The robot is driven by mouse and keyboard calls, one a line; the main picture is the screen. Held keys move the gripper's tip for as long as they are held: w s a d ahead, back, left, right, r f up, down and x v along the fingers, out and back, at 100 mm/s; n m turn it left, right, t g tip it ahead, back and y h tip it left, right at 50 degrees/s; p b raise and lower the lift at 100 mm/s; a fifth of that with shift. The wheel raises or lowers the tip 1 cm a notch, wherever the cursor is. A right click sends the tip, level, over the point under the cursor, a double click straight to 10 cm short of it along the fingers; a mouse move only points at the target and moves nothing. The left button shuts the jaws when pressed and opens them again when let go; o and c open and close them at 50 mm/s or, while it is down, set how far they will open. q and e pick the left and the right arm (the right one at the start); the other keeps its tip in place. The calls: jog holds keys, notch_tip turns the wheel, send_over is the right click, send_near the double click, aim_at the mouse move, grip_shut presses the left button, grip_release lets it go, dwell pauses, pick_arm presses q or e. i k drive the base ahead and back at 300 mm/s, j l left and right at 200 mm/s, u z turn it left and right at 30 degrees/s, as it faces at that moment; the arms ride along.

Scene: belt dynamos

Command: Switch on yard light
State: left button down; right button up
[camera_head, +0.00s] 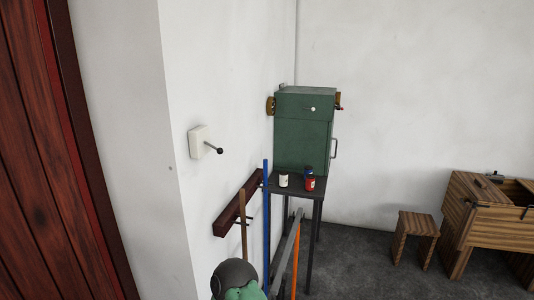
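A white switch box (199,142) is mounted on the white wall left of the middle. A dark lever (214,148) with a black knob sticks out from it, pointing right and slightly down. I cannot tell from this view whether this lever is on or off. No lamp shows in the view. Neither of my grippers is in view, and nothing is seen touching the lever.
A wall rack (238,205) and long poles (266,210) stand below the switch. A stool (418,225) and wooden chest (485,235) are right. Wall around the switch is clear.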

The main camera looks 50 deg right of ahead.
aim_at(219, 151)
jog(key=z, duration=1.3)
